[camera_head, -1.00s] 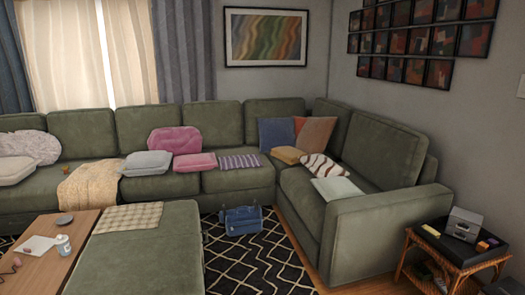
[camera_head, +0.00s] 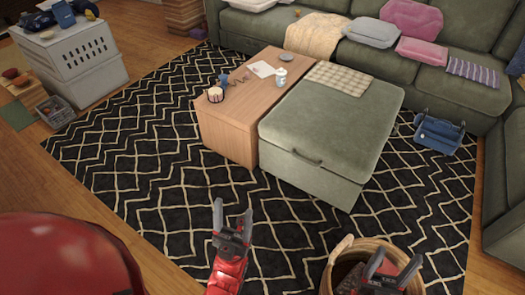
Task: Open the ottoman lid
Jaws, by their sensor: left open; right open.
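The green ottoman (camera_head: 312,178) stands on the patterned rug against the right side of a wooden coffee table. Its cushioned lid (camera_head: 335,120) lies closed, with a dark handle (camera_head: 307,158) on the near edge. A checked cloth (camera_head: 338,78) lies on the lid's far end. My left gripper (camera_head: 232,218) is open and empty, low in the picture, short of the ottoman and to its left. My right gripper (camera_head: 392,268) is open at the bottom right, in front of a woven basket in the picture, apart from the ottoman.
The wooden table (camera_head: 226,128) holds a cup, a can and papers. A woven basket (camera_head: 340,250) stands on the near right of the rug. A green sectional (camera_head: 470,85) lines the back and right. A blue bag (camera_head: 438,134) sits by it. Bare rug (camera_head: 150,160) lies left.

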